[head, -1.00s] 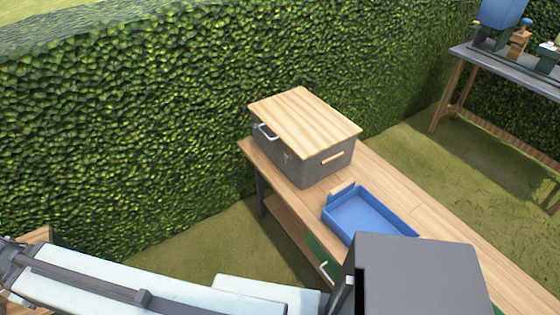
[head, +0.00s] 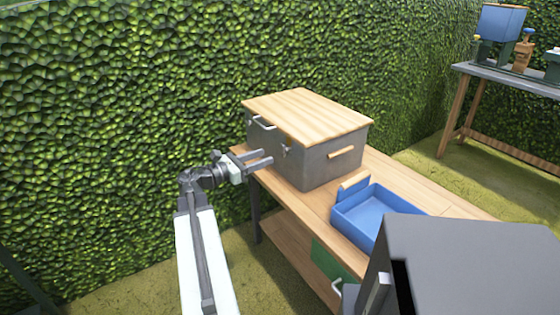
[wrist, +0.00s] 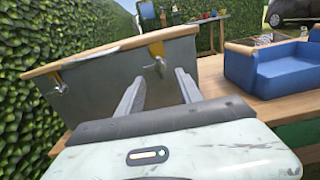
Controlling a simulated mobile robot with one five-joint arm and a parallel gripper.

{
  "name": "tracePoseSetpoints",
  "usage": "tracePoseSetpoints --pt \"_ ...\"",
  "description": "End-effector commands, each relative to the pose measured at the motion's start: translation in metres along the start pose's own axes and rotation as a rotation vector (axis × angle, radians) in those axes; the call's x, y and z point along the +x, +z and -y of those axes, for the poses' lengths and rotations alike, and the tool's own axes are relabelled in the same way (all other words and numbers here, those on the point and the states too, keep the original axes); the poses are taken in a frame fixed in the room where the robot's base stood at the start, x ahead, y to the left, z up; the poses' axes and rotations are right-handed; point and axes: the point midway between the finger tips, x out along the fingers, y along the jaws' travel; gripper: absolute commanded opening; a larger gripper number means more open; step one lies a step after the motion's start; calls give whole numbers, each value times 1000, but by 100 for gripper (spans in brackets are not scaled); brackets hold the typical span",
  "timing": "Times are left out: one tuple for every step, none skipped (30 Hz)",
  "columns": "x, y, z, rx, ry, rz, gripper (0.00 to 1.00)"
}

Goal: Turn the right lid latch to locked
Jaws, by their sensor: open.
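The grey box (head: 335,162) with a pale wooden lid (head: 305,112) stands on the wooden bench. In the wrist view, two small metal latches with brassy plates sit under the lid edge on the box's front. The right lid latch (wrist: 158,65) shows in line with the gap between my fingers; it also shows in the head view (head: 287,150). The left latch (wrist: 58,84) is near the box's left end. Whether either latch is locked is not clear. My gripper (head: 269,158) is open and empty in front of the box, apart from the latch as far as I can see.
A blue tray (head: 345,215) stands on the bench (head: 410,180) right of the box. A pale handle (head: 264,124) is at the lid's front edge. A hedge (head: 120,120) rises behind. A second table (head: 510,80) with a blue container is at the far right.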

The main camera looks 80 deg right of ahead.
Motion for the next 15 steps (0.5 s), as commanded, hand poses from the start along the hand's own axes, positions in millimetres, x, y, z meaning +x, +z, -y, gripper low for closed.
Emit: tracePoseSetpoints --pt "4 1 0 1 -2 -1 43" --pt "8 1 0 1 -2 -1 43" --pt "14 1 0 2 -2 -2 43" --pt "20 1 0 2 -2 -2 43" --pt "25 1 0 2 -3 -2 43" --pt "34 1 0 2 -3 -3 43" --pt "39 1 -1 2 -2 -3 43" --pt "45 0 0 3 -3 -3 43" --pt "52 0 0 3 -2 -3 43" --pt "57 0 -1 3 -2 -3 43" --pt "61 0 -1 3 -2 -4 43" --pt "66 0 0 3 -2 -4 43" --pt "69 0 0 3 -1 -4 43" --pt "72 0 0 3 0 -4 43" --pt "74 0 0 3 0 -4 43"
